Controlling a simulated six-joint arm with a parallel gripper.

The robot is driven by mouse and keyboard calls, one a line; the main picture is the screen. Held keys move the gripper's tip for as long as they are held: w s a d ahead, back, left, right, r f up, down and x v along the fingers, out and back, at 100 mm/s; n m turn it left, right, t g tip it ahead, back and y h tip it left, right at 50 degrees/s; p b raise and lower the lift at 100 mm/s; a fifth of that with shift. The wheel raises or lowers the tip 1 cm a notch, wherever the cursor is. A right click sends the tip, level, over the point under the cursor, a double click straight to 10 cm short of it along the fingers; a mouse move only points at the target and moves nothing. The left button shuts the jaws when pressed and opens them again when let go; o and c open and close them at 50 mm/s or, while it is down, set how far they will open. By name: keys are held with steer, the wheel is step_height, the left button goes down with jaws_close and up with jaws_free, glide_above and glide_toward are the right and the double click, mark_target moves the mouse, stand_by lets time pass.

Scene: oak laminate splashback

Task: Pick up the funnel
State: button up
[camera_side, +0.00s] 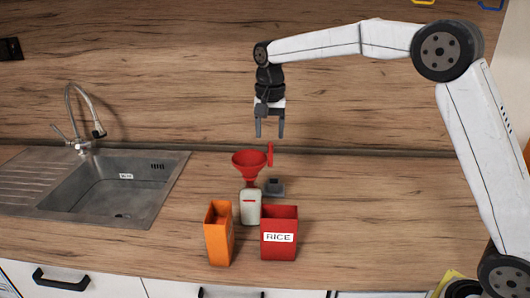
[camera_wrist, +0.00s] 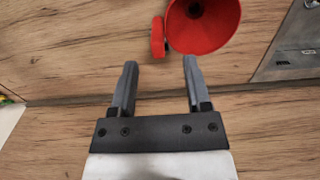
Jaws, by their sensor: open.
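The red funnel (camera_side: 248,163) sits upright over the mouth of a white bottle (camera_side: 250,206) in the side view. A red upright tab, probably its handle (camera_side: 270,155), stands at its right. In the wrist view the funnel (camera_wrist: 203,25) shows at the top, cut off by the frame edge, with the red handle (camera_wrist: 158,36) at its left. My gripper (camera_side: 270,135) is open and empty, pointing down, above the handle in the side view. In the wrist view my gripper's fingertips (camera_wrist: 160,65) are apart, with the handle beyond the gap between them.
An orange container (camera_side: 219,234) and a red box marked RICE (camera_side: 279,236) stand in front of the bottle. A small dark grey object (camera_side: 274,187) lies behind the RICE box. A metal sink (camera_side: 105,185) is at left.

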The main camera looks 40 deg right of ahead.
mark_target(270, 143)
steer(key=shift+s+f, duration=0.1)
steer(key=shift+f, duration=2.55)
jaws_close()
